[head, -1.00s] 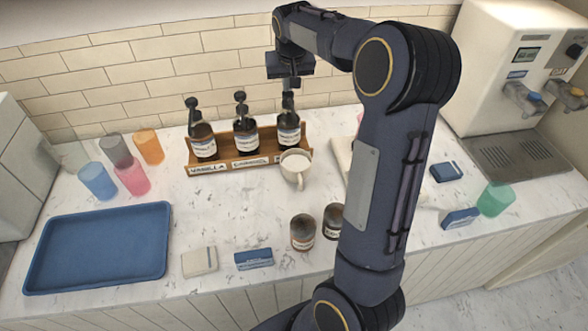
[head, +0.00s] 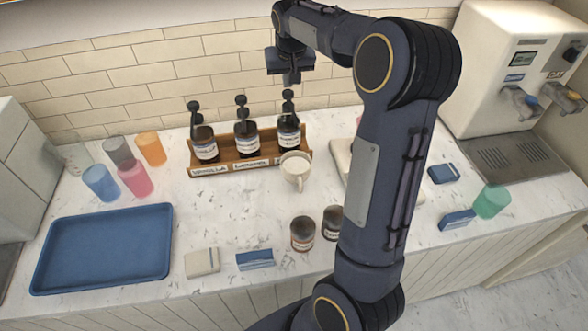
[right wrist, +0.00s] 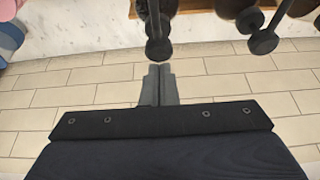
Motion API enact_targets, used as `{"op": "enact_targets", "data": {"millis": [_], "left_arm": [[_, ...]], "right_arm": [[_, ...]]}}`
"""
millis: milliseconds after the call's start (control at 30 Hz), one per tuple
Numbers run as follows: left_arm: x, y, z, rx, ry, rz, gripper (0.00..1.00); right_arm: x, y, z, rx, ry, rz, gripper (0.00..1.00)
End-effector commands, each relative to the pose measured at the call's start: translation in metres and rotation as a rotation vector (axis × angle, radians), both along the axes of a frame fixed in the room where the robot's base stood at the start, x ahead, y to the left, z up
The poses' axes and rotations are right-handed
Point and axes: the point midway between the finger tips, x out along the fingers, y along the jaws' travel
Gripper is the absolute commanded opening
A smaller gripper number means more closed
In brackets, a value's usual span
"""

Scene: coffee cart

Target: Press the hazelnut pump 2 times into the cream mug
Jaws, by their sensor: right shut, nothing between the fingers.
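The wooden rack (head: 225,167) holds three dark pump bottles. The two left labels read vanilla and caramel. The right bottle (head: 288,141) has its rack label mostly hidden by the mug, so I cannot read hazelnut there. The cream mug (head: 296,168) stands upright in front of this bottle, its inside pale. My right gripper (head: 291,82) is shut and empty, pointing down just above the right bottle's pump head (head: 288,94). In the right wrist view the shut fingertips (right wrist: 158,70) are close to that pump head (right wrist: 158,48); I cannot tell whether they touch. My left gripper is out of view.
The caramel pump (head: 241,101) is close on the left. Two dark jars (head: 303,233) stand in front, partly behind my right arm. Coloured cups (head: 135,180) and a blue tray (head: 105,248) are at left. A dispenser machine (head: 505,60) is at right.

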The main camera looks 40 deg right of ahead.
Motion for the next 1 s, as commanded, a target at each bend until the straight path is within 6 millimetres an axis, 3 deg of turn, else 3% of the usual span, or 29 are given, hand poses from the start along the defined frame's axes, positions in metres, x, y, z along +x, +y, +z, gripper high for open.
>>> {"op": "enact_targets", "data": {"millis": [300,533,1000], "left_arm": [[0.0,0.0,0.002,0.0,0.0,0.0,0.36],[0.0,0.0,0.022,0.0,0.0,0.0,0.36],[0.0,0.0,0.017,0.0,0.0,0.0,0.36]], "right_arm": [[0.0,0.0,0.003,-0.001,-0.002,0.0,0.0],[0.0,0.0,0.027,-0.001,-0.003,0.0,0.0],[0.0,0.0,0.06,0.0,-0.002,0.0,0.0]]}}
